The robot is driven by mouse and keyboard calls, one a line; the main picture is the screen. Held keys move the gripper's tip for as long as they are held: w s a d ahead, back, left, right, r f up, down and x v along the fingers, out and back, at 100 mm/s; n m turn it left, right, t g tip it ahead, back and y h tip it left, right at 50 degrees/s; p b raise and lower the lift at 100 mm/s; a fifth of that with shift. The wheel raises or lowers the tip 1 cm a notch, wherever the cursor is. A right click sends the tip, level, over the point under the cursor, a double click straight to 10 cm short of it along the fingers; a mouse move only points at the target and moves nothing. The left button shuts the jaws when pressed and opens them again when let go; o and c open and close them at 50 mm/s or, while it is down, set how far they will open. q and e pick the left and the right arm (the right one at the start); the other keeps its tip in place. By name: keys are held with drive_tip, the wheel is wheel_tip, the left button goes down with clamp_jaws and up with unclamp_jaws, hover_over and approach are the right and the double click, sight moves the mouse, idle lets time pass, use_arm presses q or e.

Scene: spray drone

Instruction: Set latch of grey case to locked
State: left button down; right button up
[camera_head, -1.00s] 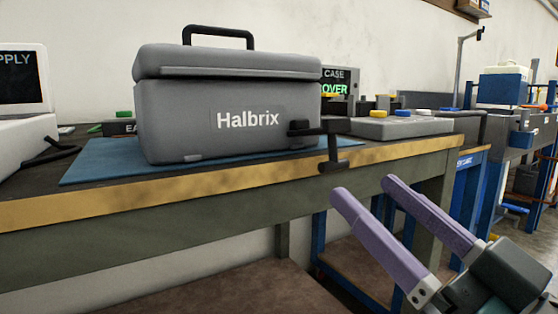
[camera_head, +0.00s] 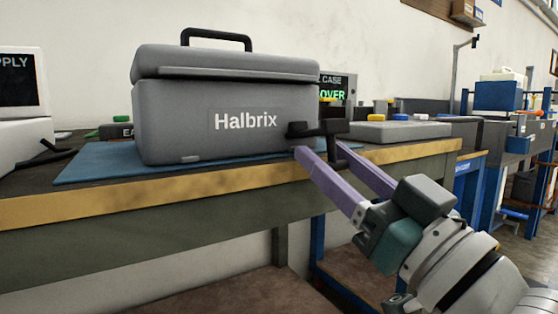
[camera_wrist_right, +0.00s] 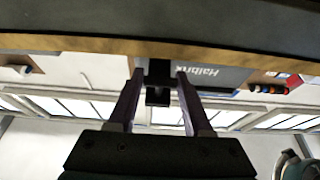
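The grey case (camera_head: 220,110), marked Halbrix, stands closed on a blue mat (camera_head: 88,165) on the workbench. Its black latch (camera_head: 318,128) sticks out at the lower right of its front, with a bar hanging down at the outer end. My right gripper (camera_head: 320,149) is open, its two purple fingers reaching up from the lower right to the latch. In the right wrist view the latch's dark end (camera_wrist_right: 158,92) lies between the spread fingers (camera_wrist_right: 159,73), with gaps visible on both sides. My left gripper is out of view.
The workbench edge (camera_head: 120,205) runs just below the latch, close to my right fingers. A grey flat block (camera_head: 395,131) and a screen (camera_head: 338,86) stand right of the case. A white monitor unit (camera_head: 20,100) is at left. Open space lies before the bench.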

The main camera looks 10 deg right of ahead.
clamp_jaws()
idle(1.0)
